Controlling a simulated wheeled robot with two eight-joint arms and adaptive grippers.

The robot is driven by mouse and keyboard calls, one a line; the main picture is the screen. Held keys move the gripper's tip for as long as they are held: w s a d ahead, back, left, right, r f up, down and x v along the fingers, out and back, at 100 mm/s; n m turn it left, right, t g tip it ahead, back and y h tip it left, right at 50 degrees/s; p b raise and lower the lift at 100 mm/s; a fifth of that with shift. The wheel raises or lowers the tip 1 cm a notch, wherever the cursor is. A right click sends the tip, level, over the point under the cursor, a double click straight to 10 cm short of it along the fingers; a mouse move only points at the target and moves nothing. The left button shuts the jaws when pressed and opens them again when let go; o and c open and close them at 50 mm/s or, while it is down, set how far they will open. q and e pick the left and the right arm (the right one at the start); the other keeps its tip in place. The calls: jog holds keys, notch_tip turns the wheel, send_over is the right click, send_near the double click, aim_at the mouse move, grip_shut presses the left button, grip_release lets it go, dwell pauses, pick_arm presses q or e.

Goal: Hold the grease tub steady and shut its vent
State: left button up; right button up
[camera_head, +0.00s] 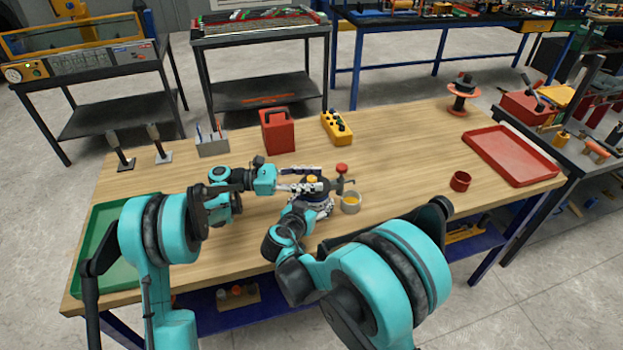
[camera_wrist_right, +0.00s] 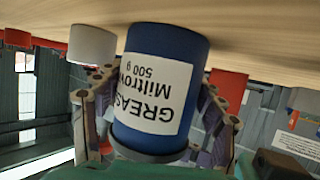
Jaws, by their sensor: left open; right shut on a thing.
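The grease tub (camera_wrist_right: 160,85) is dark blue with a white label reading GREASE, 500 g; it looks upside down in the right wrist view. In the head view its dark top (camera_head: 325,184) shows near the middle of the bench, with a small yellow piece (camera_head: 312,178) on top, perhaps the vent. My right gripper (camera_wrist_right: 155,115) is shut around the tub, one finger on each side. My left gripper (camera_head: 317,179) is open, with its fingers reaching from the left over the tub, on either side of the yellow piece. Contact there cannot be told. The fingers hide part of the tub.
Just right of the tub stand a red-knobbed fitting (camera_head: 342,170) and a pale cup (camera_head: 350,208) with yellow contents. A red cup (camera_head: 460,182) and a red tray (camera_head: 511,155) are farther right, a green tray (camera_head: 92,245) at left. Bench is clear between the cups.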

pick_arm(q)
grip_shut()
jog(key=n+t, duration=0.2)
jog(key=t, duration=0.1)
jog(key=shift+s+n+t+y, duration=0.1)
jog(key=shift+n+t+y, duration=0.8)
jog(key=shift+n+t, duration=0.4)
jog(key=shift+t, duration=0.6)
grip_release()
jog(key=v, duration=1.2)
